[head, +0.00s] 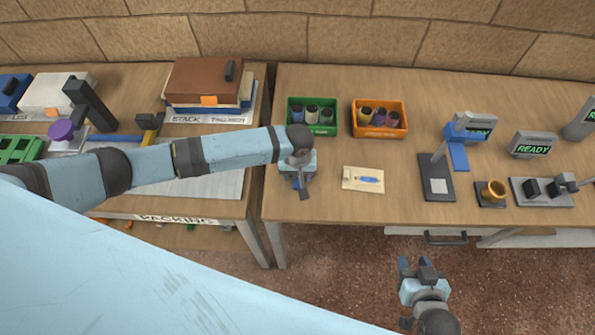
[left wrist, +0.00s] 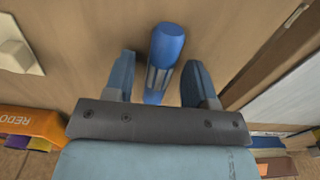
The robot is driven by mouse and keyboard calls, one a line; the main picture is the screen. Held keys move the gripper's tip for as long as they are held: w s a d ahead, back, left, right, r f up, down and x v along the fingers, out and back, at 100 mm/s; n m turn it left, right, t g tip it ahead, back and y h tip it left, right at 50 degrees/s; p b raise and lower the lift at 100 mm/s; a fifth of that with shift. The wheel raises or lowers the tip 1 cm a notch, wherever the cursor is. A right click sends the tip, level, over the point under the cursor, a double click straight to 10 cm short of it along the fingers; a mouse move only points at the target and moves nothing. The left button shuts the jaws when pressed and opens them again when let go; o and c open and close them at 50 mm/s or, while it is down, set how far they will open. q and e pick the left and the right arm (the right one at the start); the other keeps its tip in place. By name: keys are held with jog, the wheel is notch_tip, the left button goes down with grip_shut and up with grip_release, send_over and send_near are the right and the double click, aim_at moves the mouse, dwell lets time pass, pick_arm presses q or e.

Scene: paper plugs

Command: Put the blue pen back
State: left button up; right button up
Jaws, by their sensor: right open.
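A blue pen (left wrist: 163,62) with grey stripes shows in the left wrist view, between the two fingers of my left gripper (left wrist: 160,82). The fingers are spread, with a gap on each side of the pen. In the head view my left gripper (head: 303,185) is low over the table, left of a cream card (head: 350,183) with a blue pen-like shape on it. I cannot tell whether that shape is printed or solid. The arm hides the pen in the head view. My right gripper (head: 418,267) is open and empty in front of the table.
A green bin (head: 293,117) and an orange bin (head: 391,132) with several cylinders stand behind the card. Grey devices and a brass cup (head: 494,192) stand to the right. A gap separates this table from the packing table (head: 245,190).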

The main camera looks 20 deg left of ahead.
pick_arm(q)
notch_tip(320, 180, up, 12)
jog(key=s+d+f+m+t+h, duration=0.1)
jog(key=s+d+h, duration=0.1)
jog(key=s+d+f+m+t+h, duration=0.1)
jog(key=s+d+f+t, duration=0.1)
jog(key=s+d+f+m+t+h, duration=0.1)
jog(key=s+d+f+h, duration=0.1)
jog(key=shift+s+d+f+t+h, duration=0.1)
jog(key=shift+s+d+t+h, duration=0.05)
jog(key=shift+t+h, duration=0.15)
jog(key=s+a+t, duration=0.1)
jog(key=s+a+f+m+t, duration=0.1)
jog(key=s+a, duration=0.1)
jog(key=s+a+f+t, duration=0.1)
jog(key=a+t, duration=0.1)
jog(key=shift+s+a+m, duration=0.1)
jog(key=shift+s+m, duration=0.2)
jog(key=shift+s, duration=0.05)
jog(key=s+a+m+t+y, duration=0.1)
jog(key=s+a+t+y, duration=0.1)
jog(key=s+a, duration=0.3)
jog(key=shift+s+a+f+m, duration=0.3)
jog(key=shift+a+m, duration=0.1)
jog(key=shift+a, duration=0.3)
